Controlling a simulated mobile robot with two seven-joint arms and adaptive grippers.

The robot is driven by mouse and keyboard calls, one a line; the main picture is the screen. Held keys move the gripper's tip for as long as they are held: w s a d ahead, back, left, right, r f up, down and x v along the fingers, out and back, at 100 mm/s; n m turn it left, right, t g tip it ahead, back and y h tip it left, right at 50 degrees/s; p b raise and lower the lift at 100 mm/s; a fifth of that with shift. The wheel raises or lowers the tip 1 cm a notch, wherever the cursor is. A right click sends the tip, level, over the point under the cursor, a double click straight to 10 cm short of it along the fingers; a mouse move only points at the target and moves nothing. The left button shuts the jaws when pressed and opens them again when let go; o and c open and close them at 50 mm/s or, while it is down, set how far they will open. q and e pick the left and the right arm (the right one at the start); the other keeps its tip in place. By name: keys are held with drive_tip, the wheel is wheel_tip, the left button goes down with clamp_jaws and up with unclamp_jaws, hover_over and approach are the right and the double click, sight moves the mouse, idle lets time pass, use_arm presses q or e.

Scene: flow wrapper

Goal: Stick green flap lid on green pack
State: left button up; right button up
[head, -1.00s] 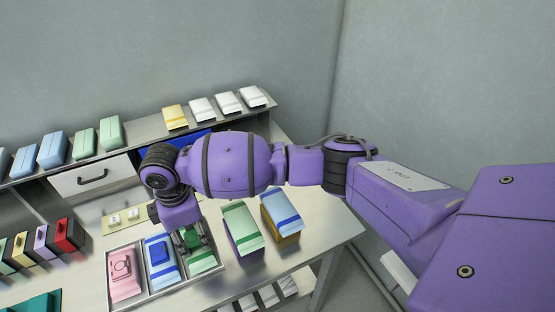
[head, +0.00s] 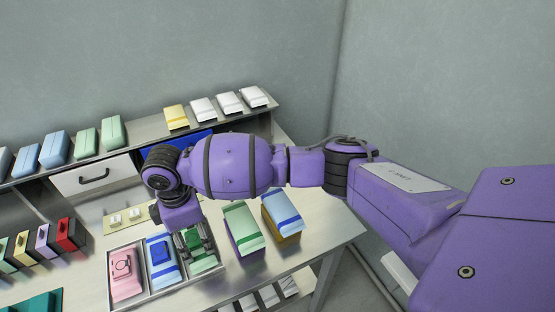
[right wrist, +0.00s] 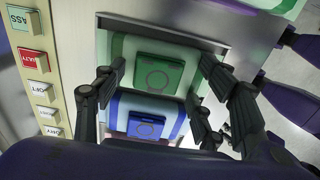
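The green pack (right wrist: 190,58) lies in the rightmost place of a metal tray (head: 222,266). Whether the fingertips touch the pack is unclear. My left gripper is in neither view.
A blue pack with a blue lid (head: 161,252) and a pink pack with a pink lid (head: 124,267) share the tray. Two tall boxes (head: 243,226) (head: 281,212) stand close on the right. A labelled button panel (right wrist: 41,63) lies beside the tray.

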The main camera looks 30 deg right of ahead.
drive_tip(key=shift+r, duration=0.1)
drive_tip(key=shift+w+r, duration=0.1)
wheel_tip(320, 180, up, 12)
idle(0.4)
idle(0.5)
